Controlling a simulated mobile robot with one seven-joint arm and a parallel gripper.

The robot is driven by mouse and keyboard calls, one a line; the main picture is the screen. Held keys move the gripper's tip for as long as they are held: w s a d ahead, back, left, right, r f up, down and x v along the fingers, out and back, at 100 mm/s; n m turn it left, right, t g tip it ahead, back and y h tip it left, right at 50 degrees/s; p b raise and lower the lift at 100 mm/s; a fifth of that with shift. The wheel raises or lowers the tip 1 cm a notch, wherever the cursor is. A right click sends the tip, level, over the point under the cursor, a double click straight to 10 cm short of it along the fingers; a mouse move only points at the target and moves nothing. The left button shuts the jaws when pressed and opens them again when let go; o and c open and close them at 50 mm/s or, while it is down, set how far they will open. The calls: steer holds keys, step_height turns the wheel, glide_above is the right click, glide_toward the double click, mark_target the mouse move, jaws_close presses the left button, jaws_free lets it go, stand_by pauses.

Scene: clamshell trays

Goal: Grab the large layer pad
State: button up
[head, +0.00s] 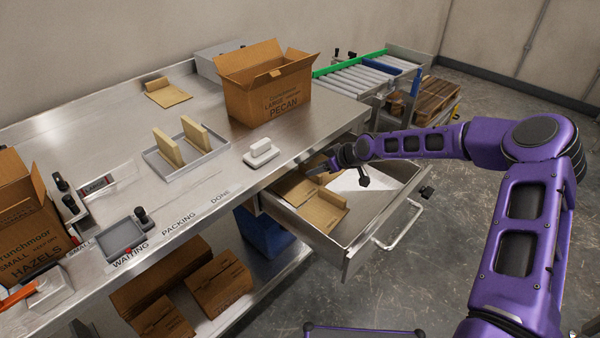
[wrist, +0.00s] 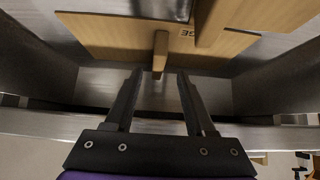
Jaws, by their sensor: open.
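A tan layer pad lies in the open drawer; in the wrist view this pad (wrist: 110,42) is a broad flat board with an upright tab and printed letters ending in "GE", partly cut off. My gripper (wrist: 158,74) is open and empty, its fingertips apart on either side of the tab's line and just short of it. In the head view my gripper (head: 318,169) is low over the back of the drawer. A pad with a raised tab (head: 320,213) lies nearer the drawer's front. Another pad (head: 293,188) lies behind it, partly hidden.
The drawer (head: 362,258) has metal walls close around the pads. More boxes (head: 220,283) stand on the shelf below.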

mark_target(309, 168)
steer(key=b+x, duration=0.1)
steer(key=x, duration=0.4)
steer(key=shift+w+a, duration=0.1)
steer(key=shift+w, duration=0.1)
jaws_close()
